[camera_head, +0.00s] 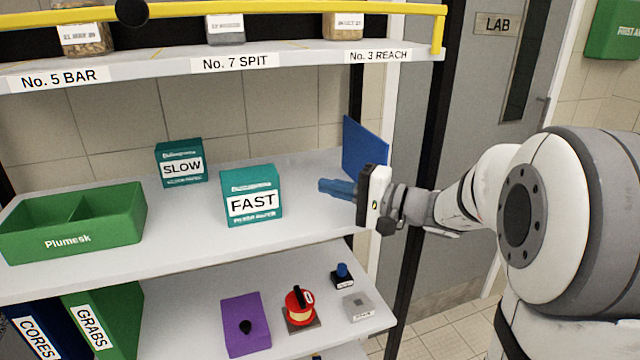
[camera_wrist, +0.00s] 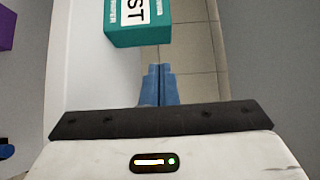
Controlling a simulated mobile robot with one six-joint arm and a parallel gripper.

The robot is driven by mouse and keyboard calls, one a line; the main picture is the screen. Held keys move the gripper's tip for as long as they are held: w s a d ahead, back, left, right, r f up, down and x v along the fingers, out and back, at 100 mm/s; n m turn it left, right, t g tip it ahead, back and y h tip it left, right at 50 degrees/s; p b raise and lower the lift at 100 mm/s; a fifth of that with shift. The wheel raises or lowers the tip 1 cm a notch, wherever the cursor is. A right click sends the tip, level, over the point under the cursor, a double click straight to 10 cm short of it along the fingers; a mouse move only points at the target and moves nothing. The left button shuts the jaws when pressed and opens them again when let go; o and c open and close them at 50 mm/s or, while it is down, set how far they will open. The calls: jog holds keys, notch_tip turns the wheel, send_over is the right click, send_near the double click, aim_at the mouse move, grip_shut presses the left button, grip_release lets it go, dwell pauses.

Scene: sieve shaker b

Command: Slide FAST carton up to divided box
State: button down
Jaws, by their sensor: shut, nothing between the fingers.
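The FAST carton (camera_head: 252,183) is a teal box with a white label, standing upright on the middle shelf. It also shows in the wrist view (camera_wrist: 152,36), ahead of the fingers at the top and partly cut off. The divided box (camera_head: 115,218) is green with two compartments, marked Plumesk, at the left of the same shelf. A clear stretch of shelf separates it from the carton. My gripper (camera_head: 322,187) is to the right of the FAST carton, pointing left at it, with a gap between. Its blue fingers (camera_wrist: 158,72) are together and empty.
The teal SLOW carton (camera_head: 181,168) stands behind and left of the FAST carton. A blue panel (camera_head: 365,148) rises at the shelf's right end, behind my gripper. The upper shelf (camera_head: 290,59) hangs above. A purple box (camera_head: 246,325) and small items sit on the shelf below.

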jog(key=p+x, duration=0.2)
jog(key=x, duration=0.6)
jog(key=shift+w+a, duration=0.1)
jog(key=shift+a, duration=0.15)
jog(key=shift+f, duration=0.15)
